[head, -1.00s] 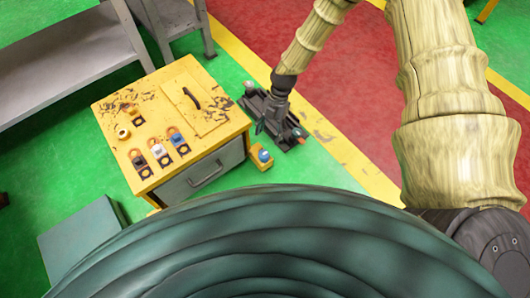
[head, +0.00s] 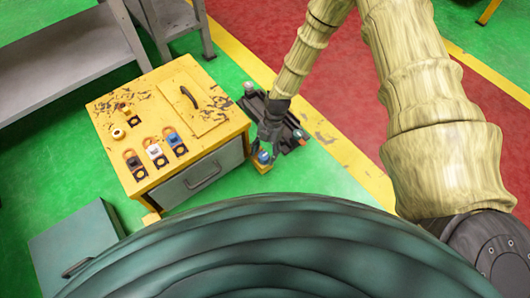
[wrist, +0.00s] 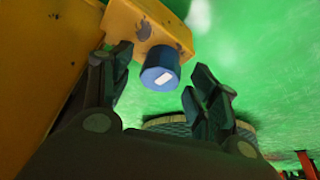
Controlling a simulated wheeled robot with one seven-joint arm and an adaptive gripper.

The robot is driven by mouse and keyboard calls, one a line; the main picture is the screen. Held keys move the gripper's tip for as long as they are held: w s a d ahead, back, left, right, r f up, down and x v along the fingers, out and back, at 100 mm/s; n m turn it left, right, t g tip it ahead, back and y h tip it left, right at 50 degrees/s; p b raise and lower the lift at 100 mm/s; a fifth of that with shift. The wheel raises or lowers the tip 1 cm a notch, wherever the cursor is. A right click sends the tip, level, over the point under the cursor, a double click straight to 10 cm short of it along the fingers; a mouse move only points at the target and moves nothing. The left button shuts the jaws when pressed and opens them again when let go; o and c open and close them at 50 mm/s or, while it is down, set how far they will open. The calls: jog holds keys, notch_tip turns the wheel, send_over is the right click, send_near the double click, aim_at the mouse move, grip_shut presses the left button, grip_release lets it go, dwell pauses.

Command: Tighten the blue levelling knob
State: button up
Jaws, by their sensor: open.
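The blue levelling knob (wrist: 160,73) has a white mark on its face. In the wrist view it sits at the edge of a yellow foot bracket (wrist: 150,24), between my gripper's spread fingers and a little beyond their tips. My gripper (wrist: 164,80) is open and empty, with a finger on each side of the knob; I cannot tell whether either touches it. In the head view my gripper (head: 267,148) is at the knob (head: 263,157), beside the yellow cabinet's lower right corner, and partly covers it.
The yellow cabinet (head: 215,125) with a grey drawer (head: 200,180) stands close on the left. Several small black, white and blue tagged items lie on its top. A dark metal fixture (head: 290,133) lies on the floor just right of my gripper. Green floor is clear in front.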

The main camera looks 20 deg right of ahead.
jog(key=c, duration=1)
jog(key=shift+r+p, duration=0.1)
jog(key=shift+p, duration=0.25)
